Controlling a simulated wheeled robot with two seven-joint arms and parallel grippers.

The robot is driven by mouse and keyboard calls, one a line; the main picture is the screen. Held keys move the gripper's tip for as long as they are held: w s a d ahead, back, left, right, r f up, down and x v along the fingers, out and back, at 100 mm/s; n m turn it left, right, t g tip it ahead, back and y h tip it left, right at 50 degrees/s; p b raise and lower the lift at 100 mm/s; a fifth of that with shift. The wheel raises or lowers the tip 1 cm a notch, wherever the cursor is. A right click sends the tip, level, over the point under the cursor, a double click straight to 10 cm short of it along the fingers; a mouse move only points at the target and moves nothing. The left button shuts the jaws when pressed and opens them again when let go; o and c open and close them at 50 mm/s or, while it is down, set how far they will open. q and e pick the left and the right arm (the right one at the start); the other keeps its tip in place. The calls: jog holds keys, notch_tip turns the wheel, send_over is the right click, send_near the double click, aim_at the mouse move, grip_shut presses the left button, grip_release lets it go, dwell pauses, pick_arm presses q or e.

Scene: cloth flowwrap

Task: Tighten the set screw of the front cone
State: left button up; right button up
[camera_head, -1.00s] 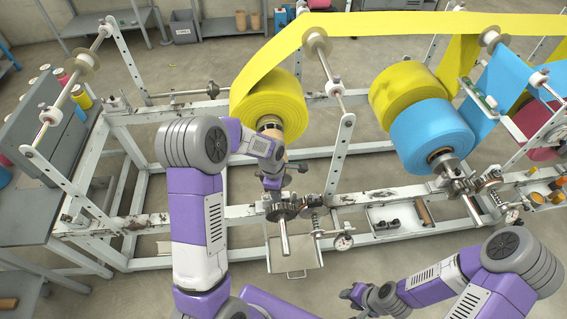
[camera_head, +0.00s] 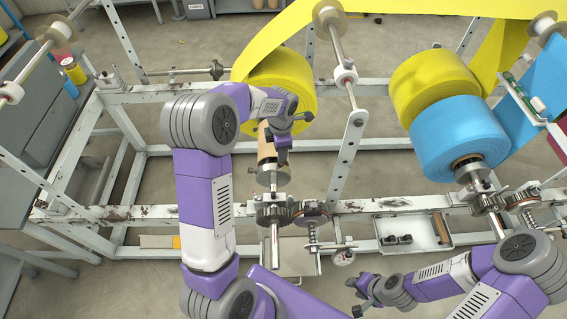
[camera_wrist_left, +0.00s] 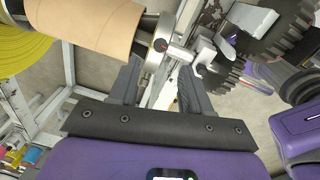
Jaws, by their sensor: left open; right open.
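The front cone (camera_head: 272,175) is a metal disc and hub on the shaft, at the end of the cardboard core (camera_head: 266,148) of the lower yellow roll. In the left wrist view the cone (camera_wrist_left: 153,42) shows beside the core, with a small red-marked spot and a short pale metal piece sticking out, perhaps the set screw (camera_wrist_left: 180,53). My left gripper (camera_head: 293,138) is open beside the core, just above the cone; its fingers (camera_wrist_left: 158,85) are apart with nothing between them. My right gripper (camera_head: 356,297) is open and empty at the lower right.
The yellow roll (camera_head: 285,80) sits behind my left gripper. Gears (camera_head: 272,214) stand on the frame rail in front of the cone. A blue roll (camera_head: 445,140) is at the right. A tray (camera_head: 420,232) with small parts hangs on the rail.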

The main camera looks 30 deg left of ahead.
aim_at(280, 164)
pick_arm(q)
jog(key=shift+f, duration=0.65)
jog(key=f+b, duration=0.1)
jog(key=f, duration=0.2)
jog(key=f+b, duration=0.1)
jog(key=f, duration=0.2)
jog(key=shift+w+a+f, duration=0.15)
jog(key=shift+w+f, duration=0.05)
jog(key=shift+f, duration=0.15)
jog(key=shift+c, duration=0.3)
grip_shut()
